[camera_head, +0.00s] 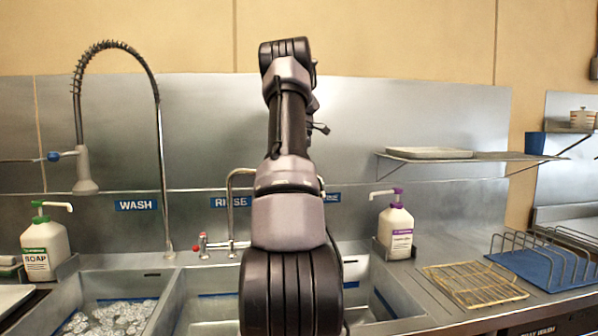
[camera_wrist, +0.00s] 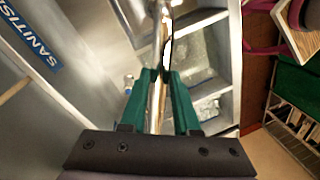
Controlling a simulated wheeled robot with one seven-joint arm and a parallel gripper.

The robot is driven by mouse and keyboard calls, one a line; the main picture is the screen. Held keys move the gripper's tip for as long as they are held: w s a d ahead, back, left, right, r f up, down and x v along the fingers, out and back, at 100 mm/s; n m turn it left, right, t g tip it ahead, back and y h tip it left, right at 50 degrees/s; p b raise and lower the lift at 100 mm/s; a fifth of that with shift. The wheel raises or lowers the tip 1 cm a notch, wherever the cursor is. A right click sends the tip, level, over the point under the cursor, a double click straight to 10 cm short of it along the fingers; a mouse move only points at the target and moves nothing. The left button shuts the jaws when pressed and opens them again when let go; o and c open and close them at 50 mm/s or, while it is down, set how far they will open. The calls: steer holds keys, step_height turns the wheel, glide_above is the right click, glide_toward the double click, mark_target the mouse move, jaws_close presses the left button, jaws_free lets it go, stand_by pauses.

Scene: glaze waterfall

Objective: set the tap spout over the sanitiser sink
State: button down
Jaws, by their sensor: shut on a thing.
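The tap spout (camera_head: 231,205) is a thin bent metal tube rising behind the sinks under the RINSE sign; its top bends right and goes behind my arm. In the wrist view my gripper (camera_wrist: 164,80) has its green fingers shut on the shiny spout tube (camera_wrist: 155,105). My arm hides the gripper and the spout's outlet in the head view, so which basin the outlet is over cannot be told there. The sanitiser sink (camera_head: 398,297) is the right basin, partly hidden by my arm. Its blue sign (camera_wrist: 28,38) shows in the wrist view.
A spring-hose tap (camera_head: 160,150) stands over the wash sink (camera_head: 155,318) at left. A soap bottle (camera_head: 45,248) stands far left and a purple-topped bottle (camera_head: 396,228) right of my arm. A wire rack (camera_head: 475,286) and blue dish rack (camera_head: 550,268) lie right. A shelf (camera_head: 470,156) juts from the wall.

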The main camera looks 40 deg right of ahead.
steer(key=shift+d, duration=0.1)
steer(key=c, duration=0.7)
jaws_free()
steer(key=shift+o, duration=0.2)
step_height(320, 180, up, 10)
steer(key=w+d, duration=0.1)
steer(key=d, duration=0.1)
steer(key=shift+r, duration=0.25)
steer(key=shift+a, duration=0.15)
